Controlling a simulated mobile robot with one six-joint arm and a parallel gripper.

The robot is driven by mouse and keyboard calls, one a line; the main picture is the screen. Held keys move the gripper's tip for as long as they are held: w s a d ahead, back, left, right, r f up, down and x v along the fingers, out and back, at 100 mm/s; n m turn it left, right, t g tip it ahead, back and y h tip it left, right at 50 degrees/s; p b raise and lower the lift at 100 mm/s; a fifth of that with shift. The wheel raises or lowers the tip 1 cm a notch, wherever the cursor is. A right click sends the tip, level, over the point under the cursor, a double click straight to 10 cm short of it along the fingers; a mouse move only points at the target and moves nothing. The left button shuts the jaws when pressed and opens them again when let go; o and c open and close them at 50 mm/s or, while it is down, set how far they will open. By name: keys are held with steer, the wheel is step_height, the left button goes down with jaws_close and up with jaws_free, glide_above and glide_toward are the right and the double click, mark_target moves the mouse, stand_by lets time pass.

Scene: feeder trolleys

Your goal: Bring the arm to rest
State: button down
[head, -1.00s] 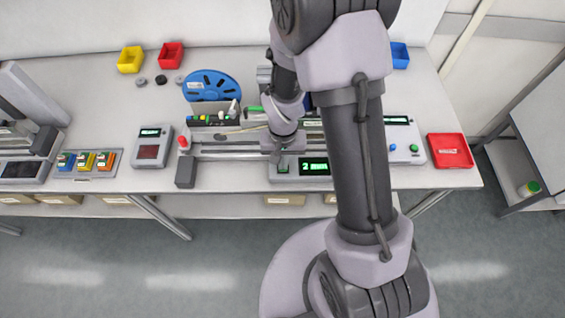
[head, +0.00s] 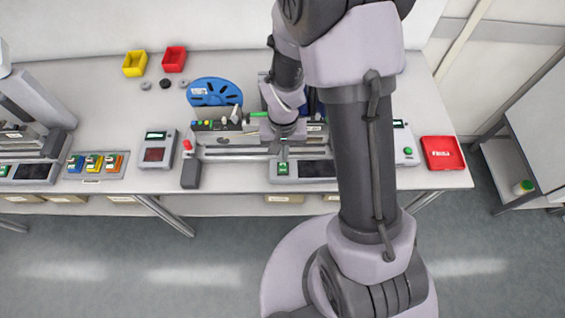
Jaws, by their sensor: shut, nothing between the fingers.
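My arm reaches over the bench from the lower right of the head view and bends down at the machine in the middle. My gripper (head: 284,155) points down at its end, small in the picture, shut and empty. It hangs just behind a green button (head: 283,168) on the front panel of the feeder trolley (head: 235,154). The height between the fingertips and the panel is hard to judge. The panel's display (head: 318,169) is dark. My upper arm hides part of the trolley's right side.
A blue reel (head: 213,92) stands behind the trolley. Yellow (head: 135,64) and red (head: 174,59) bins stand at the back left. A red tray (head: 442,153) lies at the right bench end. A small device (head: 157,149) and coloured blocks (head: 94,163) lie left. Open floor lies in front.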

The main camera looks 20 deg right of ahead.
step_height(320, 180, up, 9)
steer(key=s+a+t+b, duration=0.1)
steer(key=s+t+b, duration=0.15)
steer(key=b, duration=0.45)
steer(key=s+a+r+t+y+b, duration=0.2)
steer(key=s+r+b, duration=0.4)
steer(key=s, duration=0.4)
steer(key=shift+s+a+r+m+t, duration=0.2)
steer(key=shift+a+m+t, duration=0.25)
steer(key=shift+t, duration=0.2)
